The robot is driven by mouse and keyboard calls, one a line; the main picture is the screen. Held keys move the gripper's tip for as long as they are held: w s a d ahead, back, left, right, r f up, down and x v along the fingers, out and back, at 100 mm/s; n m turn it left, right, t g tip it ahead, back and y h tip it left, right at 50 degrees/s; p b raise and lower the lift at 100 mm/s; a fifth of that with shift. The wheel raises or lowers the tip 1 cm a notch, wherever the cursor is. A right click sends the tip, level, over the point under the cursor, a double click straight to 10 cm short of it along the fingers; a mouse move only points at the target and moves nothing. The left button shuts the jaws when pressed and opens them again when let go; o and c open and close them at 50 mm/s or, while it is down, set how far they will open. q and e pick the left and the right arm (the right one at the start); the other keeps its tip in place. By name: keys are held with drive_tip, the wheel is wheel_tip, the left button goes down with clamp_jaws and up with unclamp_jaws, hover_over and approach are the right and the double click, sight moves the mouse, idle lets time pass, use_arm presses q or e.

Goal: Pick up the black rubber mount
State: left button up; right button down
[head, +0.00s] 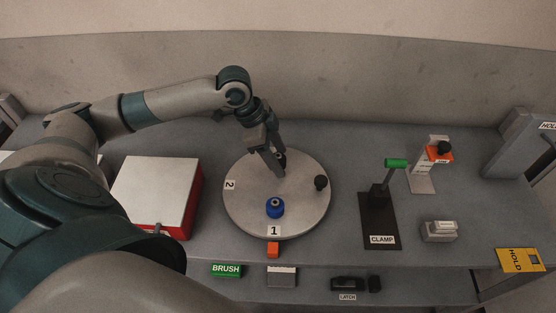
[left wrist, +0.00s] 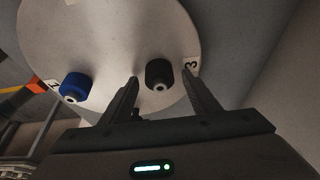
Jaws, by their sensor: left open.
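The black rubber mount (left wrist: 159,73) stands on the round grey turntable (left wrist: 120,25) near label 3 in the left wrist view. It is a short black cylinder with a light metal stud. My left gripper (left wrist: 168,88) is open, its fingers pointing toward the mount, which appears between them in that view. Contact cannot be told. A blue mount (head: 275,208) stands near label 1; it also shows in the left wrist view (left wrist: 75,86).
A red box with a pale top (head: 160,190) lies left. A black clamp stand (head: 379,220) with a green handle and an orange-topped stand (head: 424,175) are right. Bare table lies behind the turntable.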

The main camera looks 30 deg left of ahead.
use_arm(q)
drive_tip(key=shift+c, duration=0.7)
drive_tip(key=c, duration=1)
use_arm(e)
drive_tip(key=shift+a, duration=0.4)
